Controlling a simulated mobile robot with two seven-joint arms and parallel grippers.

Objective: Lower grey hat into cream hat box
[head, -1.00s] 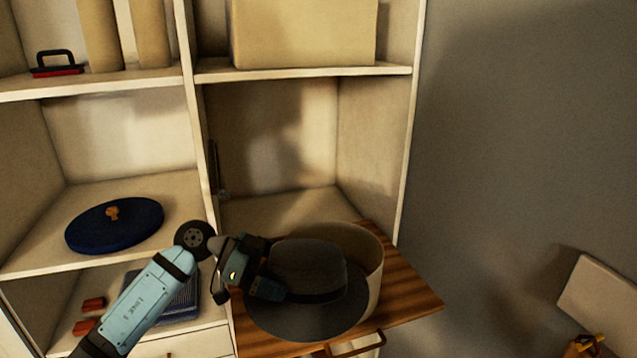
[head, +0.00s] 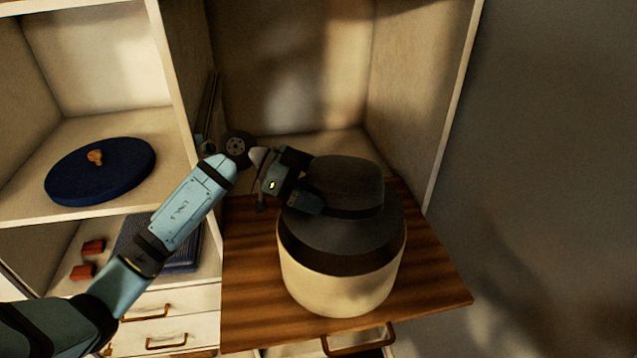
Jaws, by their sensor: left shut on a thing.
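The grey hat (head: 345,180), with a dark band round its crown, is upright over the mouth of the cream hat box (head: 338,292). Its brim covers the opening, and a dark strip lies across the upper wall of the box below it. I cannot tell whether the brim is inside the rim or just above it. My left gripper (head: 308,198) is shut on the left side of the hat. The inside of the box is hidden. My right gripper is not in view.
The box stands on a striped wooden pull-out board (head: 245,300) with bare room around it. A cabinet side wall rises behind on the right. A round blue lid-like thing (head: 110,172) lies on the left shelf. Red blocks (head: 82,271) lie below.

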